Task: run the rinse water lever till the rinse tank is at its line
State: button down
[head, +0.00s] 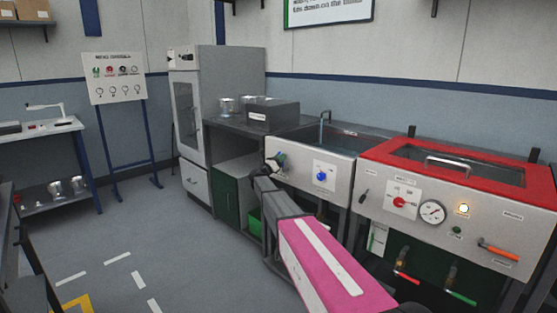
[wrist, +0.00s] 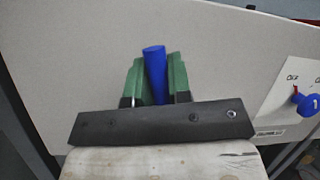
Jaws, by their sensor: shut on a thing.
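The rinse water lever (wrist: 154,72) is a blue handle against the pale front panel in the wrist view. My gripper (wrist: 155,80) has its two green fingers shut on it, one on each side. In the head view my gripper (head: 276,162) is at the left end of the sink unit's front panel, and the lever is hardly visible there. The rinse tank (head: 345,134) looks like the grey sink basin with a tap (head: 324,118) over it. Its water level and line cannot be made out from this angle.
A blue knob (head: 321,176) sits on a white plate right of my gripper. To the right stands a red-lidded machine (head: 465,171) with a gauge (head: 432,212) and orange lever (head: 497,249). A dark box (head: 272,113) stands on the left counter. Open floor (head: 190,250) lies left.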

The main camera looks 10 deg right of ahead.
jog(key=shift+s+d+r+m+g+h, duration=0.1)
jog(key=shift+s+d+m+g+h, duration=0.15)
jog(key=shift+m+g, duration=0.45)
jog(key=shift+s+d+m+g+h, duration=0.15)
jog(key=shift+s+m+g, duration=0.15)
jog(key=shift+m, duration=0.7)
jog(key=c, duration=1.1)
grip_release()
jog(key=shift+o, duration=0.2)
jog(key=v, duration=1)
jog(key=shift+s+a, duration=0.2)
jog(key=shift+a, duration=0.1)
